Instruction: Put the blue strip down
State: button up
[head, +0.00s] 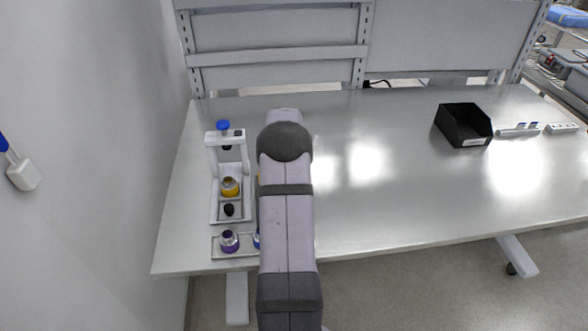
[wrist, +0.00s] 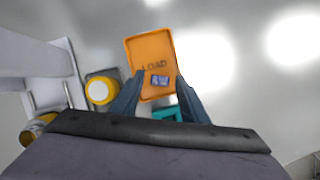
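In the wrist view an orange tray (wrist: 150,50) marked "LOAD" lies ahead of my gripper (wrist: 160,82). A small blue-purple piece (wrist: 160,79), which looks like the blue strip, shows over the tray's near part, between the fingertips. The two dark fingers stand apart with a visible gap on each side of the piece, so my gripper looks open. I cannot tell the height of the fingertips above the tray. In the head view my arm hides the gripper, the strip and nearly all of the tray.
A teal item (wrist: 168,114) shows between the fingers, partly hidden. A yellow-ringed round part (wrist: 98,90) is left of the tray. A white press-like stand (head: 214,175) and a purple-topped part (head: 229,240) are left of my arm. A black bin (head: 463,125) stands right; the middle table is clear.

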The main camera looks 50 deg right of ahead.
jog(key=shift+r, duration=0.1)
jog(key=shift+r, duration=0.35)
jog(key=b+v, duration=0.3)
jog(key=v, duration=0.8)
jog(key=shift+a+r, duration=0.2)
jog(key=shift+a, duration=0.1)
jog(key=w+a+f+m+y, duration=0.15)
jog(key=a+m, duration=0.35)
jog(key=a, duration=0.7)
jog(key=a+f+m+y, duration=0.15)
jog(key=a+m, duration=0.35)
jog(key=a, duration=0.7)
jog(key=s+a+f+m, duration=0.3)
jog(key=s+a+m, duration=0.3)
jog(key=a, duration=0.4)
jog(key=s+a+f+m+g+y, duration=0.1)
jog(key=s+a+f+m, duration=0.2)
jog(key=s+a+m, duration=0.3)
jog(key=s+a, duration=0.3)
jog(key=a, duration=0.1)
jog(key=shift+g, duration=0.3)
